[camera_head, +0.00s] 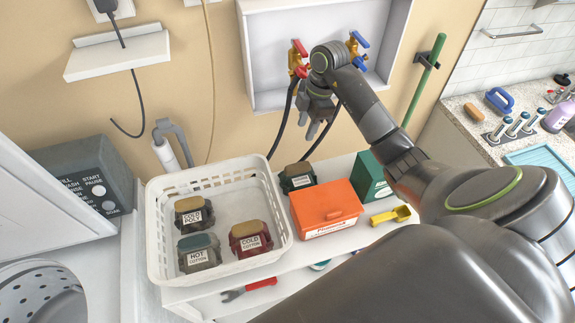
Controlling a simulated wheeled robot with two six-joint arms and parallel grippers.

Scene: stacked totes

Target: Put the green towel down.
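I see no green towel in the head view. My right arm comes in from the lower right, and my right gripper (318,126) hangs in front of the wall recess, above the back of the white shelf. Its fingers point down and look apart, with no cloth seen between them. My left gripper is out of view.
Red and blue taps with hoses are behind the gripper. A washer drum (45,295) is lower left.

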